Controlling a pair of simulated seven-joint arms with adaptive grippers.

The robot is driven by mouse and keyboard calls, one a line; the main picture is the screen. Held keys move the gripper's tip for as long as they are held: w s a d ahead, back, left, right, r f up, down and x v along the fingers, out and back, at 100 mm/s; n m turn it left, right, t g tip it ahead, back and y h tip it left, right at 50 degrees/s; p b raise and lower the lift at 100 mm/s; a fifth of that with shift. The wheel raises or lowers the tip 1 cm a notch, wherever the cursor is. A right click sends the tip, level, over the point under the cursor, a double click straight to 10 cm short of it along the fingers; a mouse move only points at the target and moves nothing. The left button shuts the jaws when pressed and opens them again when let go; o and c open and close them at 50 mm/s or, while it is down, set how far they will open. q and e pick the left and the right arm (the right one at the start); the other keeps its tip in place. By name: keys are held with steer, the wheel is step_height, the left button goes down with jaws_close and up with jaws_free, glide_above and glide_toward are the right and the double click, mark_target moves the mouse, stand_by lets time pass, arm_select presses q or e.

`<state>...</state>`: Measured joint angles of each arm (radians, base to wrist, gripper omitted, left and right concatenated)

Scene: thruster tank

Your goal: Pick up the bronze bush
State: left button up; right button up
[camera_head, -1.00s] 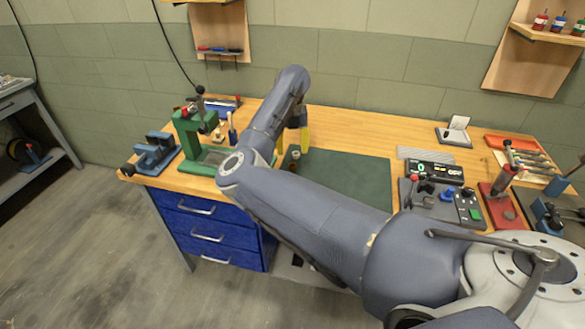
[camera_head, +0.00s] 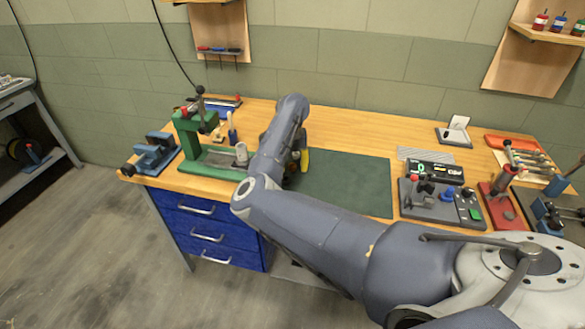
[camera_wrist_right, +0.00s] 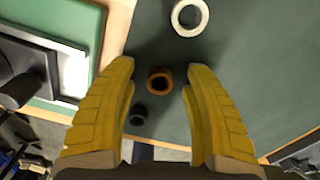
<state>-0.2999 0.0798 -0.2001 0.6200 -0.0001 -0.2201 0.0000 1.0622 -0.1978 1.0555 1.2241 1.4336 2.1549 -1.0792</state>
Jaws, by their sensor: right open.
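The bronze bush (camera_wrist_right: 160,81) is a short ring with a dark bore, seen nearly end-on in the right wrist view. It stands on the dark green mat (camera_head: 350,185). My right gripper (camera_wrist_right: 159,70) is open, its two yellow fingers either side of the bush with a gap on both sides. In the head view, the right gripper (camera_head: 303,160) shows as a patch of yellow beside my forearm, low over the mat's left part. I cannot make out the bush there, behind my arm. My left gripper is not in view.
A white ring (camera_wrist_right: 190,16) and a small dark ring (camera_wrist_right: 138,114) lie near the bush. A green press (camera_head: 188,135) stands left on the bench, with a pale cylinder (camera_head: 241,152) near it. A control box (camera_head: 430,200) sits right; the mat's right part is clear.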

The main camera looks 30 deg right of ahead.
jaws_close()
stand_by(0.4)
